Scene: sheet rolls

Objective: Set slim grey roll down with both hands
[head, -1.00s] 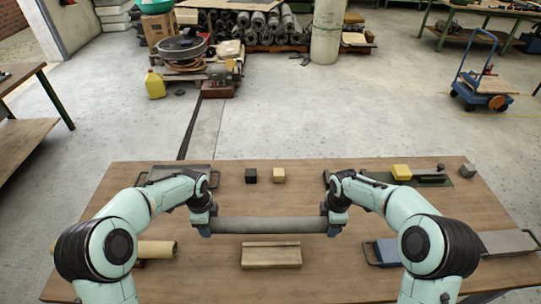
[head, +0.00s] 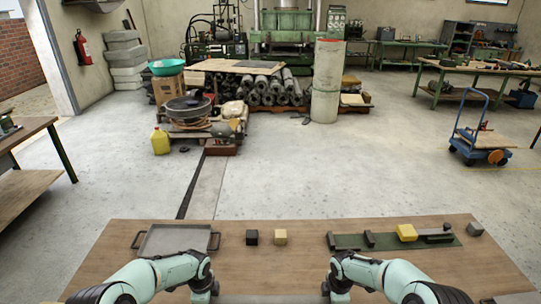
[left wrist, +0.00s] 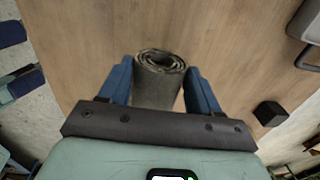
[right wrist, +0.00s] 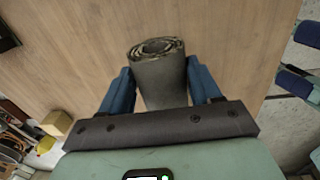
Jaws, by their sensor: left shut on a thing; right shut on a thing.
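The slim grey roll shows end-on in the left wrist view (left wrist: 158,92) and in the right wrist view (right wrist: 163,85), its coiled layers visible at each end. My left gripper (left wrist: 158,78) is shut on one end, with a blue finger on either side. My right gripper (right wrist: 160,76) is shut on the other end in the same way. In the head view both grippers are at the bottom edge, and little of the roll shows there. Wooden tabletop (head: 330,231) lies beyond the roll ends. I cannot tell whether the roll touches it.
On the table's far side are a grey tray (head: 143,241), a black cube (head: 252,237), a tan cube (head: 280,237), a green plate (head: 352,242) with a yellow block (head: 406,232), and a grey cube (head: 475,229).

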